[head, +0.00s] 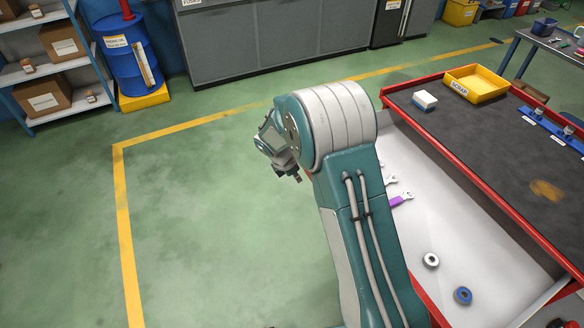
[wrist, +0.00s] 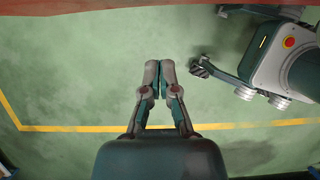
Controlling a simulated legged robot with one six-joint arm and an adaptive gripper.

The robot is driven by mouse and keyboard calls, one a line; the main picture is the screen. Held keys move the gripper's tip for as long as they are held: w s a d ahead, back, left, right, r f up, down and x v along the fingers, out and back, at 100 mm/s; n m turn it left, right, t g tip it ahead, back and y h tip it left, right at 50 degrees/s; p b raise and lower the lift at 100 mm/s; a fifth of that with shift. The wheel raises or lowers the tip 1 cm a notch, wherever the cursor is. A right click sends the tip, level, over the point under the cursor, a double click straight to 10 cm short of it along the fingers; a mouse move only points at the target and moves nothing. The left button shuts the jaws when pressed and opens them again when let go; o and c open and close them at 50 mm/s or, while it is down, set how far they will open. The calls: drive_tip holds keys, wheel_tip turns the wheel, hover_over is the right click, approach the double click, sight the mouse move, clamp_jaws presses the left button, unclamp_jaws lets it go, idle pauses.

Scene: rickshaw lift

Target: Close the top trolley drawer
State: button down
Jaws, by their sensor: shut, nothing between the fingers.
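The trolley's top drawer (head: 480,250) is pulled open toward the lower left in the head view. Its pale inside holds a grey ring (head: 431,260), a blue ring (head: 463,295), a purple-handled tool (head: 401,199) and a light wrench-like piece partly behind my arm. My arm crosses in front of the drawer and hides part of it and its front. My gripper (wrist: 160,68) is shut with fingertips together and empty in the wrist view, above the green floor. In the head view my gripper (head: 297,178) shows partly, left of the drawer and apart from it.
The trolley top (head: 490,150) carries a yellow tray (head: 476,84), a white block (head: 425,100) and a blue holder (head: 548,130). A reddish edge (wrist: 150,7) crosses the top of the wrist view. Shelves (head: 40,70) and a blue drum (head: 130,55) stand back left. The left floor is clear.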

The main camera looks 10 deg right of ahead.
drive_tip(key=shift+w+d+f, duration=0.1)
drive_tip(key=shift+w+d, duration=0.1)
drive_tip(key=shift+d, duration=0.5)
drive_tip(key=shift+w+d+f, duration=0.15)
drive_tip(key=shift+w+d, duration=0.1)
drive_tip(key=shift+d, duration=0.5)
drive_tip(key=shift+w+d+f, duration=0.1)
drive_tip(key=shift+w+d, duration=0.1)
drive_tip(key=shift+d, duration=0.5)
